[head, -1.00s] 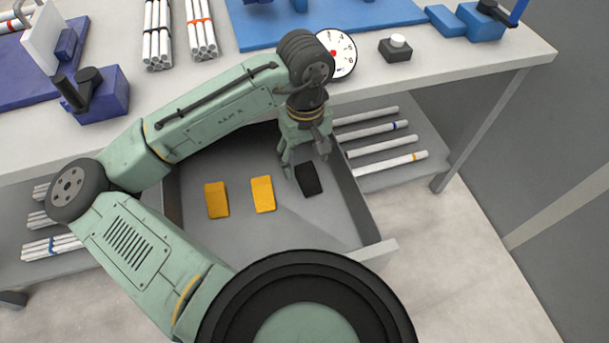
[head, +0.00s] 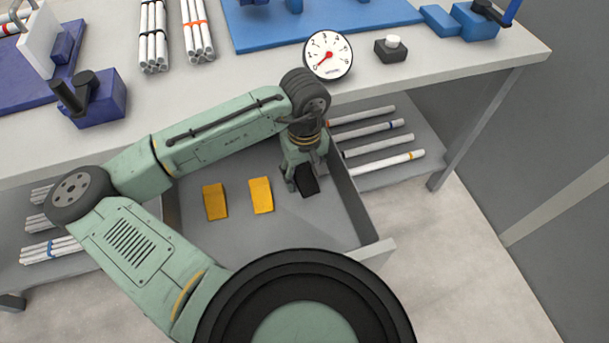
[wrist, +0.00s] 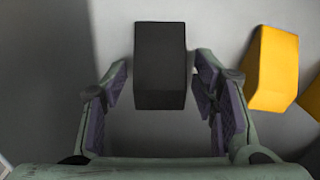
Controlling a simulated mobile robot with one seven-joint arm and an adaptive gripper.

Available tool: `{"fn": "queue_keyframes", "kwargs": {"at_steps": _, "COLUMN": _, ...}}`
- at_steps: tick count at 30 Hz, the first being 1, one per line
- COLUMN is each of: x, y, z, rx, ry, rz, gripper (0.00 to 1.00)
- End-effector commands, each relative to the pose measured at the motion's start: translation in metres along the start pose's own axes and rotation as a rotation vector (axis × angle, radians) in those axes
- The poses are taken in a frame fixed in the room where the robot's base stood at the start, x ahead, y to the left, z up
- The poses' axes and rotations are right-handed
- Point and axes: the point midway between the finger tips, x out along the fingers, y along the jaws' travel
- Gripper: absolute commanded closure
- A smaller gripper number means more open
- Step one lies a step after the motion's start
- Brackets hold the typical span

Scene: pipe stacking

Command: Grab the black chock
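The black chock (head: 307,184) lies on the drawer floor, at the right of two yellow chocks. In the wrist view the black chock (wrist: 160,65) sits between the fingertips, with a gap on its left side and a very narrow one on its right. My gripper (head: 306,187) is lowered into the drawer, pointing down around the black chock. In the wrist view my gripper (wrist: 162,85) is open, its padded fingers on either side of the chock. The top of the chock is partly hidden by the gripper in the head view.
A yellow chock (head: 261,195) stands close to the left, another yellow chock (head: 215,201) farther left. The open drawer's right wall (head: 350,205) is near my gripper. White pipes (head: 385,150) lie on the shelf beyond it. The table edge overhangs the drawer's back.

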Motion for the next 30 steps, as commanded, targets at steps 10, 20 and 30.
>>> {"fn": "queue_keyframes", "kwargs": {"at_steps": 10, "x": -0.0002, "y": 0.0000, "z": 0.0001, "rx": 0.000, "ry": 0.000, "rz": 0.000, "gripper": 0.72}}
{"fn": "queue_keyframes", "kwargs": {"at_steps": 20, "x": -0.0004, "y": 0.0001, "z": 0.0000, "rx": 0.000, "ry": 0.000, "rz": 0.000, "gripper": 0.93}}
{"fn": "queue_keyframes", "kwargs": {"at_steps": 30, "x": -0.0041, "y": 0.0004, "z": 0.0000, "rx": 0.000, "ry": 0.000, "rz": 0.001, "gripper": 0.93}}
